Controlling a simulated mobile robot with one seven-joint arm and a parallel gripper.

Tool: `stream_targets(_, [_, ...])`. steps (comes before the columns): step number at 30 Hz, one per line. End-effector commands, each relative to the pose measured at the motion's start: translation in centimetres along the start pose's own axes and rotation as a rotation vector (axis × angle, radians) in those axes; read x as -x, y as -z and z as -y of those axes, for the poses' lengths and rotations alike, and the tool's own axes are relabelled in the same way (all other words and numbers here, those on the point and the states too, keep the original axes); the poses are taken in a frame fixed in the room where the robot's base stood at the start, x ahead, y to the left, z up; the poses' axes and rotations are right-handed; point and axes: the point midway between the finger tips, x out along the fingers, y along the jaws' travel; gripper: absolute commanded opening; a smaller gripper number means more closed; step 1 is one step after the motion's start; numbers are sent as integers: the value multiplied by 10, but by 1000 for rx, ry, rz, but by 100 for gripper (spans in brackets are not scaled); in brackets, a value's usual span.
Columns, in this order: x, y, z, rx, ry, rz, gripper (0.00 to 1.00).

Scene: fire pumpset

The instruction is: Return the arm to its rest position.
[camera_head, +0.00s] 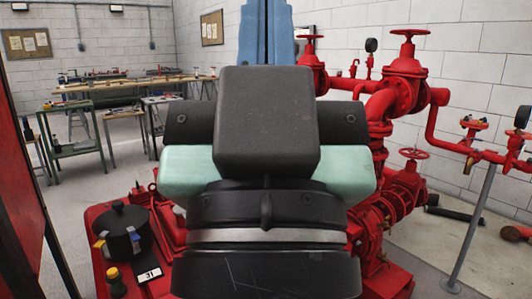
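My own arm (266,120) fills the middle of the view, close to the camera. Its dark block, black housings and pale green parts stand upright over a black base with a silver band. A blue part (266,35) rises behind the block and is cut off by the top edge; I cannot tell what it is. I can make out no gripper fingers. The arm hides the middle of the scene, including part of the red pumpset (385,200) behind it on the right.
Red pipes and valves with handwheels (408,35) stand close on the right. A grey post (475,225) is at far right. At lower left, a red base (105,262) carries a black pot-like part (122,232). Workbenches (130,85) stand at back left, with open floor before them.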

Motion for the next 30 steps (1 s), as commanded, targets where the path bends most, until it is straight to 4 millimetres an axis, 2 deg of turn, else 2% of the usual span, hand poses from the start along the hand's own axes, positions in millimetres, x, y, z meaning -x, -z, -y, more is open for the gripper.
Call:
stream_targets(1, [-22, 20, 0, 0, 0, 1, 0])
stream_targets(18, [-136, 128, 0, -2, 2, 2, 0])
stream_targets(24, [-175, 165, 0, -2, 2, 2, 0])
stream_targets(30, [-200, 188, 1, -2, 3, 2, 0])
